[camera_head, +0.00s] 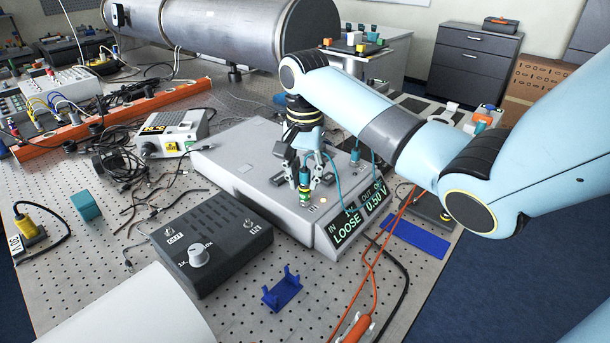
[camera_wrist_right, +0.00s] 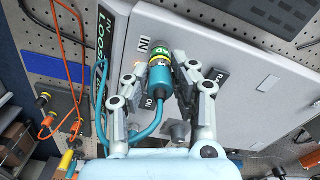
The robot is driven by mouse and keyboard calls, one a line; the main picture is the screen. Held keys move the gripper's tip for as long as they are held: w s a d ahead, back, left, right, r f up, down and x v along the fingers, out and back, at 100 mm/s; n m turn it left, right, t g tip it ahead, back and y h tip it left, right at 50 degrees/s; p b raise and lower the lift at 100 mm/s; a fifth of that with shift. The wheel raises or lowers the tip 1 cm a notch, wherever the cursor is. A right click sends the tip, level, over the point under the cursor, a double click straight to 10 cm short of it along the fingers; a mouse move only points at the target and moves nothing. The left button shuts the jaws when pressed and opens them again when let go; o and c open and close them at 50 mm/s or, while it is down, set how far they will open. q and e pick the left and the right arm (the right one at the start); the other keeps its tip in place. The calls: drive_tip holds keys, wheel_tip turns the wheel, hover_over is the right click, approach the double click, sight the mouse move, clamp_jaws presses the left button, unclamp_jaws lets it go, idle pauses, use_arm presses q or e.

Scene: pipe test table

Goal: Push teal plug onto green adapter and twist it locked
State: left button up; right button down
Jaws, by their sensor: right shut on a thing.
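The teal plug (camera_head: 304,178) is between the fingers of my right gripper (camera_head: 304,184), above the grey instrument box. It also shows in the wrist view (camera_wrist_right: 160,78) with a teal cable (camera_wrist_right: 150,122) trailing from it. The green adapter (camera_head: 304,194) is at the plug's lower end, and in the wrist view the adapter (camera_wrist_right: 158,52) with a yellow band lies in line with the plug. They look to be touching; whether they are locked I cannot tell. The right fingers are shut on the plug, one either side. My left gripper is not in view.
The instrument box (camera_head: 230,165) has a display (camera_head: 348,224) reading "LOOSE" and "0.50 V". A black box with a knob (camera_head: 213,243), a blue bracket (camera_head: 283,288) and orange cables (camera_head: 371,270) lie in front. A teal block (camera_head: 86,206) sits at left. Bare perforated table shows between them.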

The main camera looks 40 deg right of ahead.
drive_tip(key=c, duration=1.5)
unclamp_jaws()
drive_tip(key=shift+s+f+m, duration=0.1)
drive_tip(key=shift+f+m, duration=0.05)
drive_tip(key=shift+m, duration=0.25)
drive_tip(key=o, duration=0.5)
drive_tip(key=shift+r, duration=0.35)
wheel_tip(320, 180, up, 7)
drive_tip(key=shift+f, duration=0.1)
